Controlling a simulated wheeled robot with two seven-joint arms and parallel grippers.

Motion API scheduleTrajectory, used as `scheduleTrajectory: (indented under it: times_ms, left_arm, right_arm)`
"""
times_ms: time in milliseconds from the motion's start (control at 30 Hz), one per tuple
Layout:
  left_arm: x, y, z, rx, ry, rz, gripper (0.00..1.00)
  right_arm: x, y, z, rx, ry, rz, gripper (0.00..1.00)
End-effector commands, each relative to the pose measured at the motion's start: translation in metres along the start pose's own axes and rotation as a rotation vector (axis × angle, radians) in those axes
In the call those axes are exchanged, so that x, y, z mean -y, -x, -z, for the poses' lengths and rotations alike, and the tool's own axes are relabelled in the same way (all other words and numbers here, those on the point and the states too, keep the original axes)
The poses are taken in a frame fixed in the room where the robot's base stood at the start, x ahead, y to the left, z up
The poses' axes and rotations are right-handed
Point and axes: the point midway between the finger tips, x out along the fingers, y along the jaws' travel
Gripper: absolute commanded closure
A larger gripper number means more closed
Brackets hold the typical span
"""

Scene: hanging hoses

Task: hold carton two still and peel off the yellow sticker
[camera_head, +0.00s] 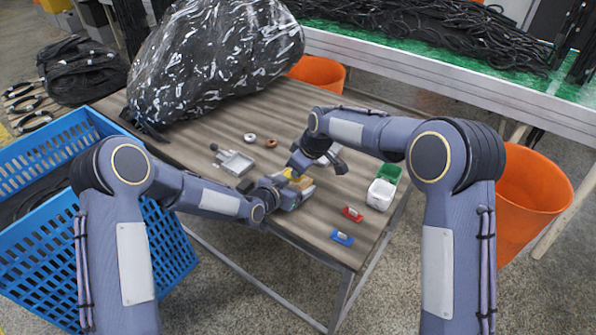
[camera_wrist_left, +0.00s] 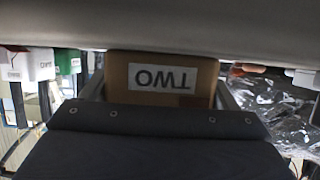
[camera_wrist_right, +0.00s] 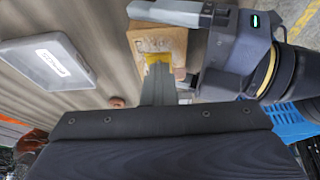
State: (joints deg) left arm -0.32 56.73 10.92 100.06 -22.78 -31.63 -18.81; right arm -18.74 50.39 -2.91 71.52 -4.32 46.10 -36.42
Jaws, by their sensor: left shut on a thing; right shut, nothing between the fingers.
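Carton two (camera_wrist_left: 143,90), a brown box with a white label reading TWO, is between the fingers of my left gripper (camera_wrist_left: 160,95), which is shut on it. The label appears upside down in the left wrist view. In the head view the carton (camera_head: 299,183) is over the front part of the table, partly hidden by the grippers. The yellow sticker (camera_wrist_right: 156,58) shows on the carton's face in the right wrist view, partly covered by my right gripper (camera_wrist_right: 158,72). That gripper is shut and empty, its tips at the sticker; whether they touch it is unclear.
White (camera_head: 380,195) and green (camera_head: 389,172) containers, a red block (camera_head: 352,214) and a blue block (camera_head: 341,237) are to the right. A large black bag (camera_head: 215,60) fills the table's back.

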Motion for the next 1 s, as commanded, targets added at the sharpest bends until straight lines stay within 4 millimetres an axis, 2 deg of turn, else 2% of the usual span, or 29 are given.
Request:
scheduleTrajectory:
  times_ms: [567,1000]
  left_arm:
    - [0.000,0.000,0.000,0.000,0.000,-0.001,0.40]
    - [0.000,0.000,0.000,0.000,0.000,-0.001,0.40]
  right_arm:
    - [0.001,0.007,0.003,0.000,0.001,0.001,1.00]
    - [0.000,0.030,0.013,-0.001,0.001,0.000,1.00]
